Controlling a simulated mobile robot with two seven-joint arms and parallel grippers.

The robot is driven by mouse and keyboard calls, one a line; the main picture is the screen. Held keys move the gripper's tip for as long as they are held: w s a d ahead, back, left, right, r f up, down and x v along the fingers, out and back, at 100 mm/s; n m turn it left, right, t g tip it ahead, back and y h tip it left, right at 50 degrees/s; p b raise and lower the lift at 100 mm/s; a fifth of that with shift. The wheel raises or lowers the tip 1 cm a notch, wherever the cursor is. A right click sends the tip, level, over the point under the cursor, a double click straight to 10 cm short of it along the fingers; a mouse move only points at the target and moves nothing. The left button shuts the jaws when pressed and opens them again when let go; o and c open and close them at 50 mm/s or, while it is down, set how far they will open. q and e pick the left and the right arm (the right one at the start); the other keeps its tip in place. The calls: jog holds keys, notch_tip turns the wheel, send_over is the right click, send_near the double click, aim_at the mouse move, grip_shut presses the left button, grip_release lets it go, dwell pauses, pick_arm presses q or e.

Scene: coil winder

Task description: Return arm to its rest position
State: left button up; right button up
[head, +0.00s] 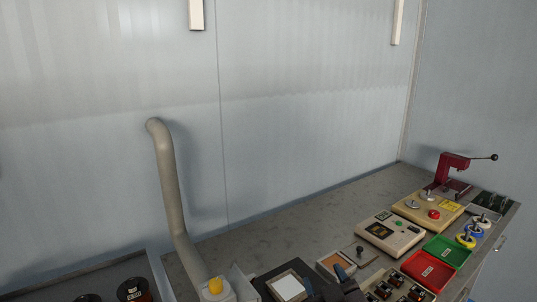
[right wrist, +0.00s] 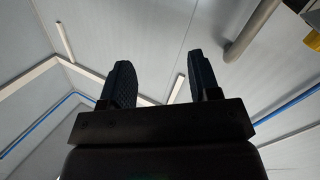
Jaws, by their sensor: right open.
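My right gripper (head: 326,278) is at the bottom edge of the head view, its dark fingers pointing up over the front of the bench. Most of that arm is hidden below the frame. In the right wrist view the two fingers of the gripper (right wrist: 162,80) stand apart with nothing between them, only wall and ceiling behind. My left arm and gripper do not show.
The grey bench (head: 310,232) carries a beige machine with a red knob (head: 434,214), a meter box (head: 390,233), a green tray (head: 446,250), a red tray (head: 427,269) and a red lever press (head: 452,168). A bent duct (head: 170,190) rises at left. The bench's back strip is clear.

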jog(key=s+d+f+m+g+h, duration=0.4)
jog(key=s+d+f+g, duration=0.3)
jog(key=s+d+f, duration=0.45)
jog(key=s+d+f+m+g, duration=0.1)
jog(key=s+d+f+g, duration=0.25)
jog(key=s, duration=0.45)
jog(key=s+d+f+m+g, duration=0.15)
jog(key=s+g, duration=0.25)
jog(key=s, duration=0.4)
jog(key=w+f+n+t, duration=0.1)
jog(key=w+f+t, duration=0.7)
jog(key=f, duration=0.3)
jog(key=shift+y, duration=0.4)
